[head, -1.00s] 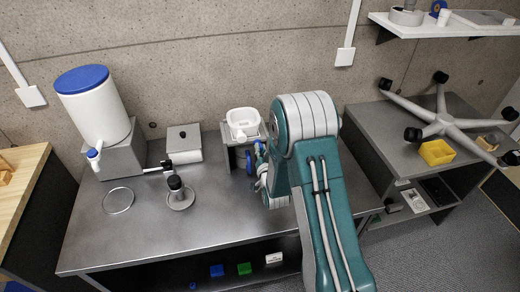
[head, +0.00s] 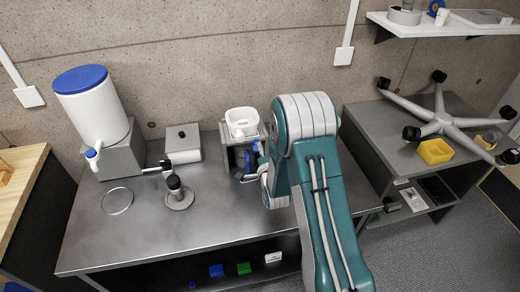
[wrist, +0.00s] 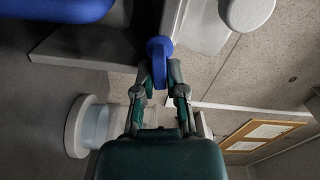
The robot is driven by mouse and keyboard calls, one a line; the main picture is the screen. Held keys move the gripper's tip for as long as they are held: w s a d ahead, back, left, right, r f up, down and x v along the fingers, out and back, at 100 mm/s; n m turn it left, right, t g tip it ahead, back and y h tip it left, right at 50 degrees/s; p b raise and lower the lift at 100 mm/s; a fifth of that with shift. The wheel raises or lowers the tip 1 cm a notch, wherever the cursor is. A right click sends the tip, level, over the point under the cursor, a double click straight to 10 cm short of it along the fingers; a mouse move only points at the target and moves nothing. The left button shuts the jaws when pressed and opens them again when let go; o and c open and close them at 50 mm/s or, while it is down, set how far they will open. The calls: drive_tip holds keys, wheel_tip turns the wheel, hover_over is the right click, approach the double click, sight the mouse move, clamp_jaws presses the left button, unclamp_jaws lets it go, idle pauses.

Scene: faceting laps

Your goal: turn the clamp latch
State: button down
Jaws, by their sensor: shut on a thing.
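The clamp latch shows in the wrist view as a blue rounded piece (wrist: 160,50) in front of a grey block (wrist: 85,45). My gripper (wrist: 161,78) is shut on it, with one finger on each side. In the head view the grey stand (head: 233,158) holds a white basin (head: 242,122), with blue parts (head: 249,162) at its right side. There my arm hides most of the gripper and the grip itself. A larger blue part (wrist: 55,10) shows at the upper left of the wrist view.
A white tank with a blue lid (head: 95,108), a grey box (head: 183,143), a black-knobbed post (head: 178,194) and a ring (head: 117,201) stand left on the metal bench (head: 140,240). A side table (head: 375,122) with a chair base (head: 438,122) is at right.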

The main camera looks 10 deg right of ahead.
drive_tip(key=shift+d+f+m, duration=0.1)
drive_tip(key=shift+f+m, duration=0.1)
drive_tip(key=shift+m, duration=1)
drive_tip(key=c, duration=0.7)
unclamp_jaws()
drive_tip(key=shift+d, duration=0.1)
drive_tip(key=s, duration=1.2)
drive_tip(key=shift+w, duration=0.1)
